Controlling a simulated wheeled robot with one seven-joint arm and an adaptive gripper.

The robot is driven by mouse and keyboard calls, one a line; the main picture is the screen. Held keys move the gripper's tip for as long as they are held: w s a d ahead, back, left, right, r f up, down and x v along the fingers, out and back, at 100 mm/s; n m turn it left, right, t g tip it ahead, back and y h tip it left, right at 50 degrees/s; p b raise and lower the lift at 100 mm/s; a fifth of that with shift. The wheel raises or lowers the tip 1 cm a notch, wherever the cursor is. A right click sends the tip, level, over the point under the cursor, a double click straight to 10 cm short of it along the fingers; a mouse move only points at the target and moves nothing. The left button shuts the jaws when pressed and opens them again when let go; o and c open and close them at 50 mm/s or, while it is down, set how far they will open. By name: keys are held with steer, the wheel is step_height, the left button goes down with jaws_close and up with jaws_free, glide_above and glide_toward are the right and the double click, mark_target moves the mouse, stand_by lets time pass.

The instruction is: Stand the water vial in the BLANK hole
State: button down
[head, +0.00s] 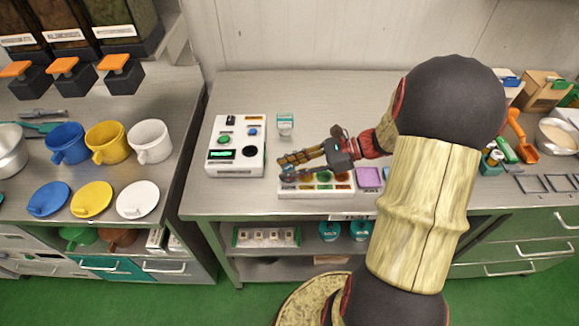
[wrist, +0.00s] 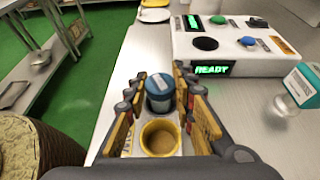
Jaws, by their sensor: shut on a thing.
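My gripper (head: 290,168) reaches left over the front of the white rack (head: 318,190) in the head view. In the wrist view, my gripper (wrist: 158,88) has its fingers on both sides of a blue-capped vial (wrist: 160,84) and is shut on it. No water label is readable on it. A yellow-rimmed round cup or hole with brown content (wrist: 160,138) lies nearer the camera, between the fingers. The rack shows several coloured round spots in the head view. The BLANK marking cannot be read, and the fingers hide part of the rack's left end.
A white control box (head: 235,147) with buttons stands left of the rack; its screen reads READY (wrist: 212,69). A clear jar with a teal-and-white top (head: 286,124) stands behind the rack. A purple tray (head: 369,178) is right of it. Bare counter lies toward the back wall.

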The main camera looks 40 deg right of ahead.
steer(key=shift+f, duration=0.1)
steer(key=c, duration=1.8)
jaws_free()
steer(key=shift+o, duration=0.2)
steer(key=p+v, duration=0.6)
steer(key=v, duration=0.5)
steer(key=s+a+r+n+h, duration=0.3)
steer(key=a+r+n+h, duration=0.2)
steer(key=a+n, duration=0.5)
steer(key=s+a+r+n+g+h, duration=0.1)
steer(key=s+a+r+n+h, duration=0.3)
steer(key=a+r+n, duration=0.6)
steer(key=n+h, duration=0.2)
steer(key=n, duration=0.2)
steer(key=shift+a+g, duration=0.3)
steer(key=shift+a, duration=0.05)
